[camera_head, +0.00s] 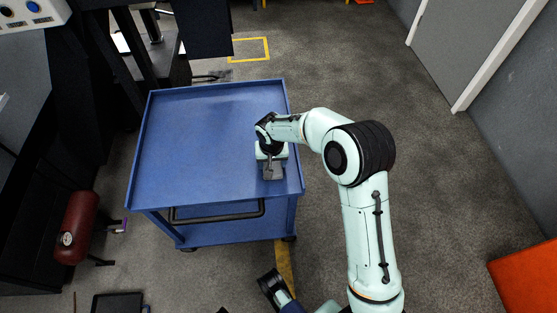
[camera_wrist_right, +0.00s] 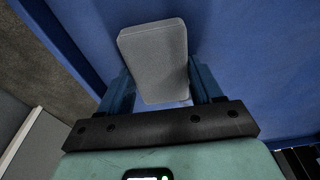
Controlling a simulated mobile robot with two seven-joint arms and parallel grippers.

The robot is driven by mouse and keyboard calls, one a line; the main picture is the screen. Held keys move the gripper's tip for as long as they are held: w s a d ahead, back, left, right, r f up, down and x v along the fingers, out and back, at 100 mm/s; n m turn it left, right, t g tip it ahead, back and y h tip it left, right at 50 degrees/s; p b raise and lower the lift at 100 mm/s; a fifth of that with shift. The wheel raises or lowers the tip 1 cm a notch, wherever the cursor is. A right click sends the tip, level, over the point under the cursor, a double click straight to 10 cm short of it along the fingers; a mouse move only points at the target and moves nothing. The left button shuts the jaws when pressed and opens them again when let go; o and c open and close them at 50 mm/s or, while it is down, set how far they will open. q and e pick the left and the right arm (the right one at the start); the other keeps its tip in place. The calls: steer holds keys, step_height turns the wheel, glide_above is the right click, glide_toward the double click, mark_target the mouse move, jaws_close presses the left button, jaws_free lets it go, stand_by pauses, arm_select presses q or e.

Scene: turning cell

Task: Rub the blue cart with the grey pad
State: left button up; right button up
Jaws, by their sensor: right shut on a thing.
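The blue cart (camera_head: 205,140) stands in the middle of the head view, with a flat, rimmed top and a lower shelf. My right gripper (camera_head: 272,163) is over the right front part of the cart top, pointing down. It is shut on the grey pad (camera_head: 273,172). In the right wrist view the pad (camera_wrist_right: 155,60) sits between the two blue fingers, slightly tilted, with the blue cart surface (camera_wrist_right: 250,60) behind it. I cannot tell whether the pad touches the cart top. My left gripper does not show.
A black handle (camera_head: 217,213) runs along the cart's front. A red tank (camera_head: 76,228) and dark machinery (camera_head: 25,150) stand on the left. A grey wall (camera_head: 515,110) and an orange object (camera_head: 527,280) are on the right. The floor (camera_head: 450,190) between cart and wall is clear.

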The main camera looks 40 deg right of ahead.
mark_target(256, 164)
steer(key=shift+w+a, duration=0.45)
steer(key=shift+a, duration=0.3)
steer(key=shift+w+a, duration=0.45)
steer(key=shift+a, duration=0.35)
steer(key=shift+w+a, duration=0.45)
steer(key=shift+a, duration=0.3)
steer(key=shift+w+d+f, duration=0.1)
steer(key=shift+w+d, duration=0.55)
steer(key=shift+w, duration=0.3)
steer(key=shift+s+d, duration=0.45)
steer(key=shift+d, duration=0.3)
steer(key=shift+s+d, duration=0.45)
steer(key=shift+d, duration=0.3)
steer(key=shift+s+d+p, duration=0.2)
steer(key=shift+s+d, duration=0.3)
steer(key=shift+d, duration=0.25)
steer(key=shift+s+d+p, duration=0.15)
steer(key=shift+s+d, duration=0.3)
steer(key=shift+d, duration=0.3)
